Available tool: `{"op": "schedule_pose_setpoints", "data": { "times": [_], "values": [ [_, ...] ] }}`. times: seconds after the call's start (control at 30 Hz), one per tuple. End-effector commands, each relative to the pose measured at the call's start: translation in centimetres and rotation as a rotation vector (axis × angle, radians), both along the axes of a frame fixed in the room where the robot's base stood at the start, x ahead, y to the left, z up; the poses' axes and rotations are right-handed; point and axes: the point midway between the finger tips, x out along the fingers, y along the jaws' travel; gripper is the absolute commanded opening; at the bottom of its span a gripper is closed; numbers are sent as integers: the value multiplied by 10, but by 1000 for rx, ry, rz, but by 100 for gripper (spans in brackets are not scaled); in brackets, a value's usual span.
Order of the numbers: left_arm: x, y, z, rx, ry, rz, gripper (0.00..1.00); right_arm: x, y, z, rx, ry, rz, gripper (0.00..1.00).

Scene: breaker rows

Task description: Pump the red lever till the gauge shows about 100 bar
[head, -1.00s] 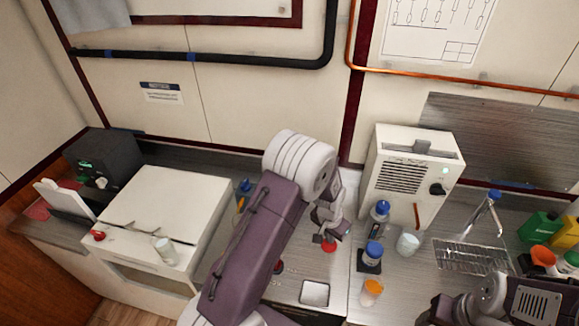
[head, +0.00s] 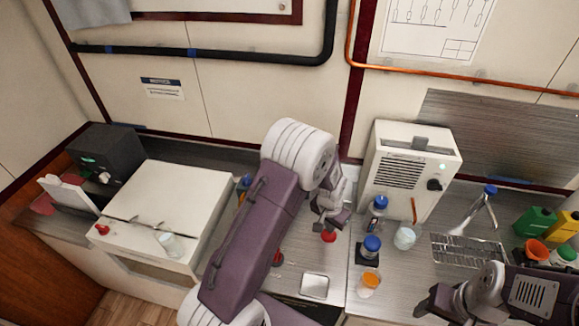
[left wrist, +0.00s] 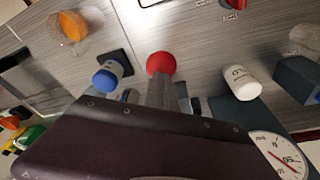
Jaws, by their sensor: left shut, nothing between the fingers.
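The lever's red ball knob (head: 328,237) shows just below my left gripper (head: 332,220) in the head view. In the left wrist view the knob (left wrist: 161,62) is just beyond the tips of the left gripper (left wrist: 162,88). The left gripper is shut and holds nothing; I cannot tell whether it touches the knob. The rest of the lever is hidden by the gripper and arm. The white gauge (left wrist: 278,157) is partly in the left wrist view at the lower right, with a red needle; its reading is too small to tell. My right gripper (head: 430,303) is at the lower right, its jaws unclear.
A blue-capped bottle (head: 370,247) and an orange-filled cup (head: 369,284) stand right of the knob. A white heater-like box (head: 405,170) stands behind them. A small square tray (head: 314,286) lies in front. A wire rack (head: 467,250) is farther right.

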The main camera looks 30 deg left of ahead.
Motion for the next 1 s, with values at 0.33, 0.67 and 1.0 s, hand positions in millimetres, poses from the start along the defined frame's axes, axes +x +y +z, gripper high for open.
{"op": "schedule_pose_setpoints", "data": {
  "times": [0.33, 0.67, 1.0],
  "values": [
    [0, 0, -12, 0, 0, 0, 0, 0, 0, -10, 0, 0, 0, 60],
    [0, 0, -29, 0, 0, 0, 0, 0, 0, -24, 0, 0, 0, 60],
    [1, 0, -45, 0, -3, -1, 0, 0, 0, -38, 0, 0, 0, 60]
  ]
}}
